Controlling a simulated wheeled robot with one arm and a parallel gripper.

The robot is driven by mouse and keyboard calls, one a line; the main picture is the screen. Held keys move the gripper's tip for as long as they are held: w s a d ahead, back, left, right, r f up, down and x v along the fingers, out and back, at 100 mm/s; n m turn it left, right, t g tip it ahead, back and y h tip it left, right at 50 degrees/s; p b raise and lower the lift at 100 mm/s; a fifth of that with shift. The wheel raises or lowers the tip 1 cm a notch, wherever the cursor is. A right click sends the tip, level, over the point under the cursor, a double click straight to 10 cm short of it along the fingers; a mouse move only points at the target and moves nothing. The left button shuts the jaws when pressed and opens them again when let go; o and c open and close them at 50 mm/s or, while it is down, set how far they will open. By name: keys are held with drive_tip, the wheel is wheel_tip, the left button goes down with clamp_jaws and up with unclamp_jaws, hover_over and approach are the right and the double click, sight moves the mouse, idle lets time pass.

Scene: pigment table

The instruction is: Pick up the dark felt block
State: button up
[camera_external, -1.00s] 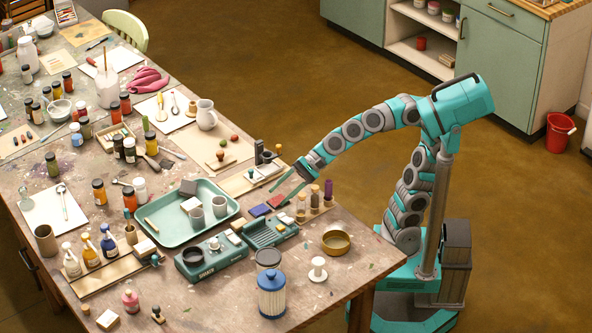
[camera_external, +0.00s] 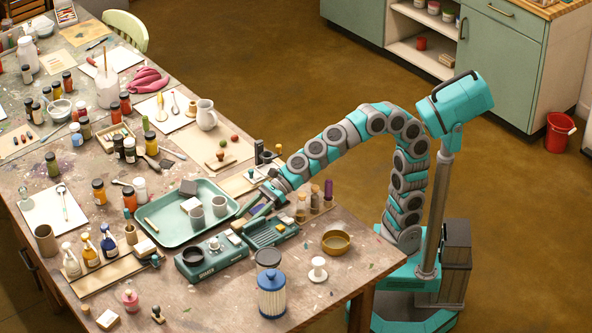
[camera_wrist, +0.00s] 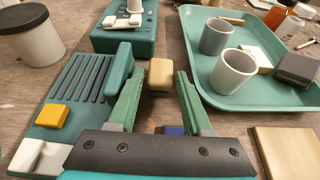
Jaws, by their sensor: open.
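A dark grey block (camera_external: 188,187), which looks like the felt block, sits in the far part of the green tray (camera_external: 159,239). In the wrist view the dark block (camera_wrist: 298,70) is at the right, beside a cream block (camera_wrist: 254,58). My gripper (camera_external: 252,211) is low over the table, between the tray's right end and a green ridged device (camera_external: 270,232). In the wrist view my gripper (camera_wrist: 157,88) is open. A tan block (camera_wrist: 160,74) shows beyond and between its fingertips, and a blue block (camera_wrist: 174,130) shows between the fingers. The dark block is clear of them.
Two grey cups (camera_external: 196,217) stand in the tray near my gripper. A second green device (camera_external: 211,257) is in front of the tray. Corked bottles (camera_external: 315,198) stand right of my gripper. A brass bowl (camera_external: 336,242) is near the table's right edge.

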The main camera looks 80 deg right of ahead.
sight(242, 221)
drive_tip(key=x, duration=0.4)
drive_tip(key=shift+w+f+b, duration=0.15)
drive_tip(key=shift+b, duration=0.2)
clamp_jaws()
